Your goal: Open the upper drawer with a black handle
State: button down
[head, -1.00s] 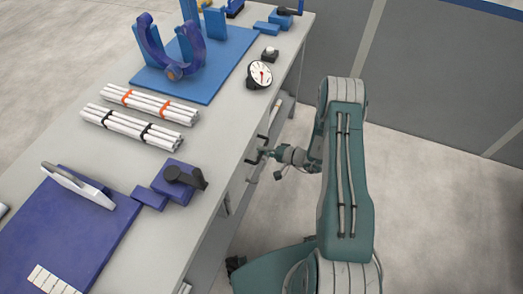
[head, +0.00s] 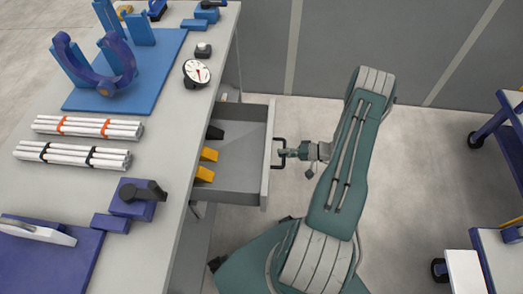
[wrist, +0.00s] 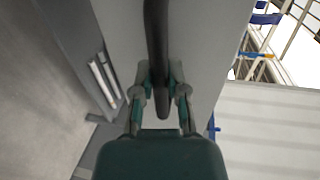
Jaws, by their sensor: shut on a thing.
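The grey drawer (head: 236,178) is pulled well out from under the bench in the head view. Its black handle (head: 277,152) is on the drawer's right front face. It also shows as a dark vertical bar in the wrist view (wrist: 156,45). My gripper (head: 285,153) is at the handle, its fingers on both sides of the bar in the wrist view (wrist: 160,92), shut on it.
The bench (head: 150,90) carries white pipe bundles (head: 85,127), a dial gauge (head: 197,73), a blue stand (head: 125,68) and a blue clamp block (head: 136,198). Blue carts (head: 515,130) stand at the far right. The floor between drawer and carts is clear apart from my arm.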

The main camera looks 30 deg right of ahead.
jog(key=f+v, duration=0.2)
jog(key=v, duration=0.8)
jog(key=shift+s+d+f, duration=0.15)
jog(key=shift+s+d, duration=0.1)
jog(key=shift+s, duration=0.1)
jog(key=c, duration=0.6)
grip_release()
jog(key=shift+c, duration=0.2)
jog(key=shift+w, duration=0.1)
jog(key=v, duration=1.2)
jog(key=shift+d, duration=0.1)
